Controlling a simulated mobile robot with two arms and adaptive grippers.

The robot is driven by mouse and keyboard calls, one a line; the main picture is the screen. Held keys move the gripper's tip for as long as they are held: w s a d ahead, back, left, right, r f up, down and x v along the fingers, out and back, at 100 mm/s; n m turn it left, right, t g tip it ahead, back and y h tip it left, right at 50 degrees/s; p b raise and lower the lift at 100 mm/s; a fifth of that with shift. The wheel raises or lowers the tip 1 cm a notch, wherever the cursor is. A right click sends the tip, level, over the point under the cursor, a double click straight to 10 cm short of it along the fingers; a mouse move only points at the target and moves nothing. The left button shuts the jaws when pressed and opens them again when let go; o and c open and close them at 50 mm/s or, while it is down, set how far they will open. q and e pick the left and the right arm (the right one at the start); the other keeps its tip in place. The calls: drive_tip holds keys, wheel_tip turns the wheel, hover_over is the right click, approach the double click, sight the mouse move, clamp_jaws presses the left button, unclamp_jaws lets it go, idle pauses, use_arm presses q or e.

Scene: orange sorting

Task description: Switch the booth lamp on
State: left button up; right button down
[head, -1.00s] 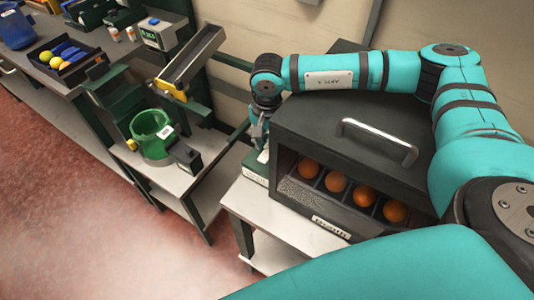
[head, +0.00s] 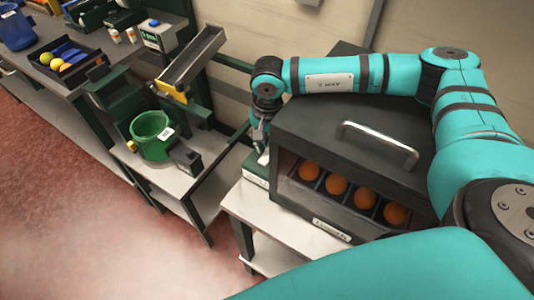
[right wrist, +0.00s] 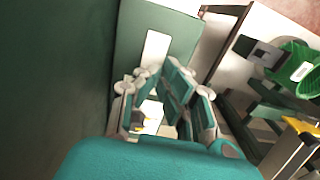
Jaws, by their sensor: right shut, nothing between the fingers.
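The booth (head: 345,118) is a dark box with a silver handle on top and a row of oranges (head: 336,184) behind its open or clear front. A green box (head: 257,172) with a pale top stands against its left side. My right gripper (head: 261,146) points down over this box, beside the booth's left wall. In the right wrist view the shut, empty fingers (right wrist: 163,85) are in front of the green box (right wrist: 185,28) with a white panel (right wrist: 156,50). Whether they touch it, and the switch itself, I cannot make out. My left gripper is not in view.
The booth stands on a white table (head: 240,205). To the left are a green ring-shaped bin (head: 150,147), a tilted chute (head: 190,58) and a bench with a tray of coloured items (head: 88,72). Red floor lies open at lower left.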

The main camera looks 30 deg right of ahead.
drive_tip(key=shift+s+r+g+p, duration=0.4)
drive_tip(key=shift+s+r+p, duration=0.15)
drive_tip(key=shift+p, duration=0.45)
wheel_tip(320, 180, up, 2)
drive_tip(key=shift+d+p, duration=0.1)
drive_tip(key=shift+p, duration=0.4)
drive_tip(key=shift+w+d+r, duration=0.1)
